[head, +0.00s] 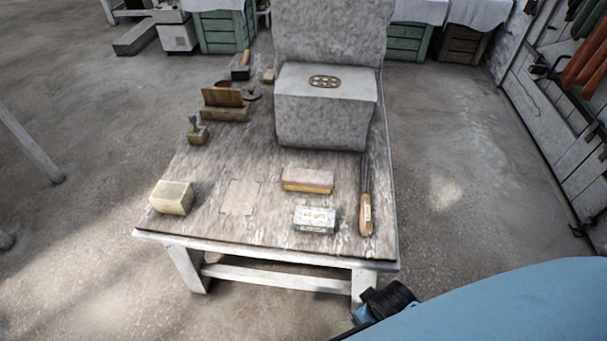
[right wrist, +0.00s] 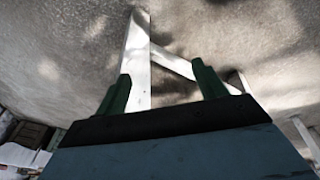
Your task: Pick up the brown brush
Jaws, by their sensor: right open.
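In the head view my blue right arm is at the bottom right, beyond the table's near right corner and far from the brush. My left gripper is not in view.
The worktable (head: 215,235) carries a large grey stone block (head: 325,115), a pinkish-brown block (head: 307,180), a labelled box (head: 314,219), a wood-handled tool (head: 366,212), a yellowish block (head: 172,198) and a small knobbed tool (head: 197,134) near the brush. A white table leg (right wrist: 137,50) stands ahead of the right gripper.

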